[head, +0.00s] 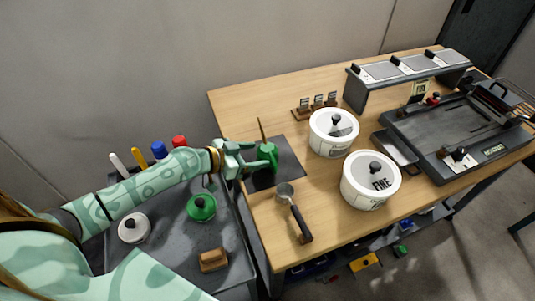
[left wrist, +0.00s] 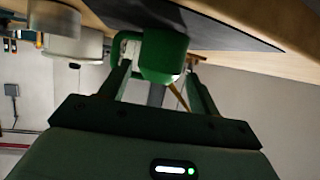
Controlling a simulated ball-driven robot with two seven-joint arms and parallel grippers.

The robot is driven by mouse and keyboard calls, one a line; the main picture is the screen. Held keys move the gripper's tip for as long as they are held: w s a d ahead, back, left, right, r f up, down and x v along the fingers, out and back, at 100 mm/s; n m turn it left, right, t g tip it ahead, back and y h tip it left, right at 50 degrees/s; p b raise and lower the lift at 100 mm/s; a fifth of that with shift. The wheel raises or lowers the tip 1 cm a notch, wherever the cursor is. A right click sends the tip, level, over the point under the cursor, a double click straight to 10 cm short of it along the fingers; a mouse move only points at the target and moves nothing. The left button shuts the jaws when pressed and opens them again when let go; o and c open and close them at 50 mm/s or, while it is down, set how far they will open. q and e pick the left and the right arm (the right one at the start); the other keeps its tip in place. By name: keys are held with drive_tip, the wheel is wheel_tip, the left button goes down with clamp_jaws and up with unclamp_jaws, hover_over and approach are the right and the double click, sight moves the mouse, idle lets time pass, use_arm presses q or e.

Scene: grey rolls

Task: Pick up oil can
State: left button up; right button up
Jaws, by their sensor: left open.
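The green oil can (head: 268,154) stands on a dark mat (head: 291,160) at the left side of the wooden table, its thin brown spout pointing up. My left gripper (head: 250,160) is at the can's left side, with its fingers open toward it. In the left wrist view the oil can (left wrist: 163,55) shows between the two open fingers of the left gripper (left wrist: 160,80). I cannot tell whether either finger touches it. My right gripper is not in view.
A ladle-like tool (head: 294,212) lies just in front of the mat. Two white lidded pots (head: 333,132) (head: 370,180) stand to the right. A dark cart (head: 180,245) at the left holds a green lidded pot (head: 201,207), a white one (head: 134,228) and a brown block (head: 213,260).

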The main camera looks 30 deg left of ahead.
sight(267, 146)
use_arm(q)
drive_tip(key=x, duration=0.5)
drive_tip(key=shift+w+f, duration=0.1)
drive_tip(key=c, duration=0.5)
drive_tip(key=shift+c, duration=0.2)
